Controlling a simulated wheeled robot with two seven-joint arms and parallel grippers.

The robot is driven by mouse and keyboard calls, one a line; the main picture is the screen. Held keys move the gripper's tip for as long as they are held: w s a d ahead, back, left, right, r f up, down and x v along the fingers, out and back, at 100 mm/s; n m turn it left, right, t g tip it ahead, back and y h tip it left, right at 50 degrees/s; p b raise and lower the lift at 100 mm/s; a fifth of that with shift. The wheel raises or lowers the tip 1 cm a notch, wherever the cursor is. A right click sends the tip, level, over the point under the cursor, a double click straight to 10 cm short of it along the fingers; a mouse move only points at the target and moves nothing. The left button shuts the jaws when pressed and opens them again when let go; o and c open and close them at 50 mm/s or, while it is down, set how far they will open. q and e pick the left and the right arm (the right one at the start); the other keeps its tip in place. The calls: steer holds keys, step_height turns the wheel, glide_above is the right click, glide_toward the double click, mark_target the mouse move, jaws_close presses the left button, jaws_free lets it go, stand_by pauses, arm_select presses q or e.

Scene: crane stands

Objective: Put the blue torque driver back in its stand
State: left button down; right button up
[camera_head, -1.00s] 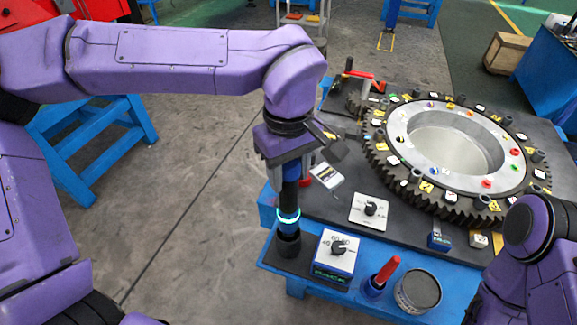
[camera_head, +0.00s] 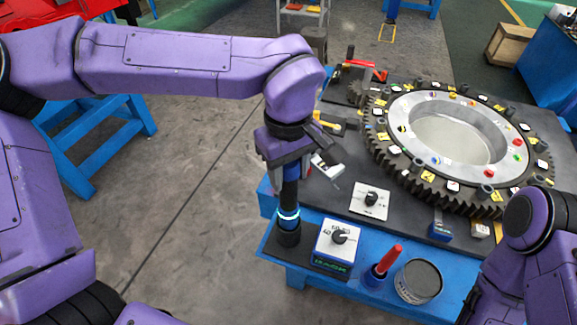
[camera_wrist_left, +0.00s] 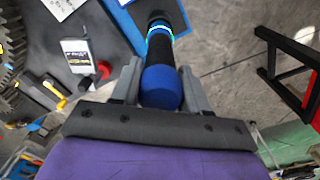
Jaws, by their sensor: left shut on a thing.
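The blue torque driver (camera_head: 290,192) is upright in my left gripper (camera_head: 288,166), with a dark shaft and a glowing ring low on it. Its lower end meets a dark round cup, the stand (camera_head: 287,238), at the near left corner of the bench; how deep it sits in the cup I cannot tell. In the left wrist view the driver's blue rounded cap (camera_wrist_left: 161,88) lies between the two fingers of the left gripper (camera_wrist_left: 158,85), shut on it. My right arm shows at the lower right, but its gripper is out of view.
A box with a dial (camera_head: 336,244) stands right of the cup. Beyond are a red-handled tool in a blue holder (camera_head: 375,277), an open tin (camera_head: 419,281) and a white dial plate (camera_head: 370,200). A large gear ring (camera_head: 440,140) fills the bench's right side.

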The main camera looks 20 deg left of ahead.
arm_select(q)
steer(key=shift+f+b, duration=0.45)
steer(key=shift+f, duration=0.85)
steer(key=c, duration=0.7)
jaws_free()
steer(key=shift+o, duration=1.1)
step_height(320, 180, up, 5)
steer(key=p, duration=0.6)
steer(key=shift+r+p, duration=0.1)
steer(key=shift+p, duration=0.2)
